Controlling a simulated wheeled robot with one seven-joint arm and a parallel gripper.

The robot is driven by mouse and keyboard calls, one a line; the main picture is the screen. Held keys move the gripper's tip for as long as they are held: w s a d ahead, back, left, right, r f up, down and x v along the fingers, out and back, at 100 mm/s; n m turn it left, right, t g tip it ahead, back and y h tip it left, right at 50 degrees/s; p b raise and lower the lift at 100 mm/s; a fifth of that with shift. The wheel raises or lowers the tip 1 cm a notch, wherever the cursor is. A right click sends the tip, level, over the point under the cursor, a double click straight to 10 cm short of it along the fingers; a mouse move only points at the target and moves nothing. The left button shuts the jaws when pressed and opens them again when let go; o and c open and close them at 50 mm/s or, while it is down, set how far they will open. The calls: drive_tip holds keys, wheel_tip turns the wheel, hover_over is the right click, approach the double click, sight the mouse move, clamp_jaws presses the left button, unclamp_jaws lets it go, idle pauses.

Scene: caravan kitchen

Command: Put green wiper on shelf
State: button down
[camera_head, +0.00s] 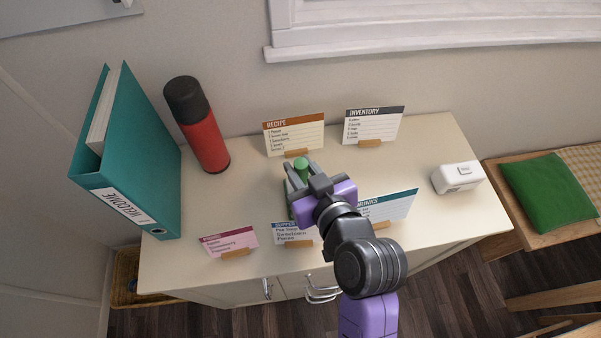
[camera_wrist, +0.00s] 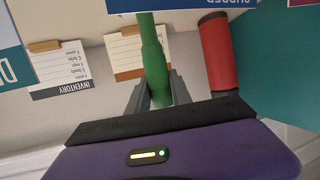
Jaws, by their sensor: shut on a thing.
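The green wiper shows as a green handle (camera_wrist: 153,62) in the wrist view, standing between the two fingers of my gripper (camera_wrist: 158,90). In the head view the rounded top of the green wiper (camera_head: 301,166) sticks up between the fingertips of my gripper (camera_head: 298,178). My gripper is shut on the handle, over the middle of the cream cabinet top (camera_head: 395,165). The wiper's lower part is mostly hidden behind my gripper and the cards. I cannot tell whether it touches the top. I cannot make out a separate shelf.
Behind my gripper stand a recipe card (camera_head: 293,134) and an inventory card (camera_head: 373,125). In front are a supper card (camera_head: 295,236), a drinks card (camera_head: 392,206) and a pink card (camera_head: 229,241). A red flask (camera_head: 204,142), teal binder (camera_head: 145,165) and white box (camera_head: 458,178) stand around them.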

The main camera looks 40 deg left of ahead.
wheel_tip(320, 180, up, 20)
drive_tip(key=shift+f+p, duration=0.2)
drive_tip(key=shift+p, duration=0.1)
drive_tip(key=shift+d, duration=0.1)
